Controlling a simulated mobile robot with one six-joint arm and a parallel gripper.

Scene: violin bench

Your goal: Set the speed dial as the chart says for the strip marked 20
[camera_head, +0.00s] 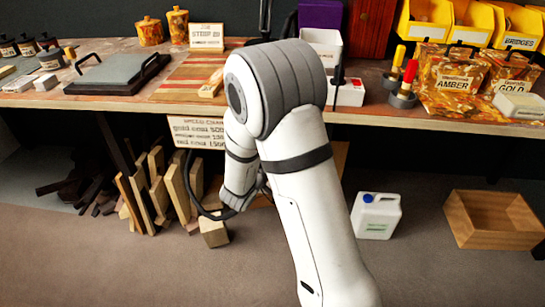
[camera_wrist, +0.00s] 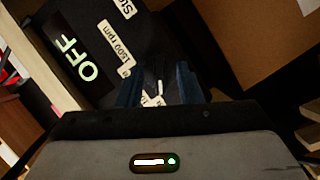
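In the wrist view a black panel (camera_wrist: 100,45) carries the labels OFF (camera_wrist: 77,57), 1500 rpm (camera_wrist: 116,58) and one cut off at the top. My gripper (camera_wrist: 158,88) points at this panel with its two dark blue fingers apart. Small pale labels and dark shapes show between the fingers; I cannot make out the dial's knob, its setting or any contact. In the head view my gripper (camera_head: 240,200) is low in front of the bench, and my arm hides the panel. A white speed chart (camera_head: 197,132) hangs below the bench edge, partly legible. A card (camera_head: 206,37) on the bench reads STRIP, its number blurred.
A white jug (camera_head: 376,216) and an open wooden box (camera_head: 492,220) stand on the floor.

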